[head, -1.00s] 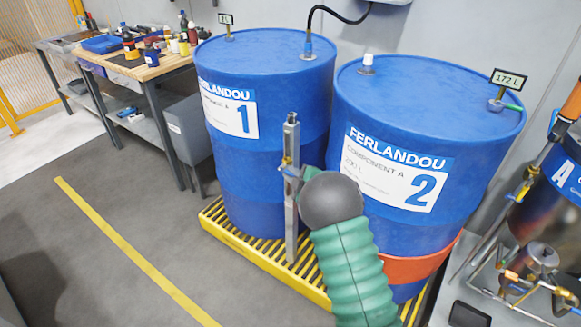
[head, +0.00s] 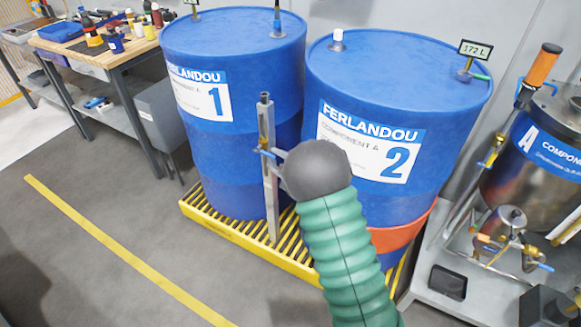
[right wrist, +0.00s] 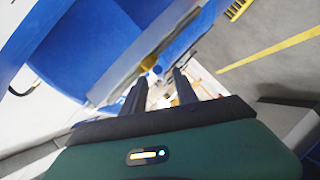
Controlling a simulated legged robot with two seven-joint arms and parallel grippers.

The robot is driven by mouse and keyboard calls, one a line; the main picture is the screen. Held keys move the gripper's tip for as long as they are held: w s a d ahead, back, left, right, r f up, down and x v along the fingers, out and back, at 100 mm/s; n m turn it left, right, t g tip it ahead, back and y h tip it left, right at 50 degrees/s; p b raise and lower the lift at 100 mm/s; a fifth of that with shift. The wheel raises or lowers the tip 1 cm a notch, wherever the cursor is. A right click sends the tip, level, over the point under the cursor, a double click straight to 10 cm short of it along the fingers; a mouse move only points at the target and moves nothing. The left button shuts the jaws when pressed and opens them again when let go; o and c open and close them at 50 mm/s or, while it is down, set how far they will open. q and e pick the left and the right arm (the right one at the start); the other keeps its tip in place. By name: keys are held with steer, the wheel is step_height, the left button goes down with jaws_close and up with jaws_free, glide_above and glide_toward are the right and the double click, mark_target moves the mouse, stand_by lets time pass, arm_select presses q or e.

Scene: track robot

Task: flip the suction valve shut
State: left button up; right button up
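An upright grey metal post (head: 269,190) stands in front of the blue drum marked 1. A small brass valve with a blue handle (head: 264,152) sits on its upper part. My right gripper (head: 279,158) is right beside this valve; the dark wrist ball and green sleeve hide much of it. In the right wrist view, its two dark fingers (right wrist: 158,80) are apart. A brass and blue piece (right wrist: 154,70) shows just beyond the fingertips; I cannot tell whether they touch it. My left gripper is not in view.
Blue drum 1 (head: 240,55) and drum 2 (head: 440,95) stand on a yellow grated pallet (head: 215,219). At right, a steel tank (head: 510,190) has pipes and more blue-handled valves (head: 545,267). A workbench (head: 130,57) stands at left. The grey floor at left is clear.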

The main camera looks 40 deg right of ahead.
steer(key=p+v, duration=0.1)
steer(key=v, duration=1)
steer(key=shift+s, duration=0.25)
steer(key=shift+w, duration=0.1)
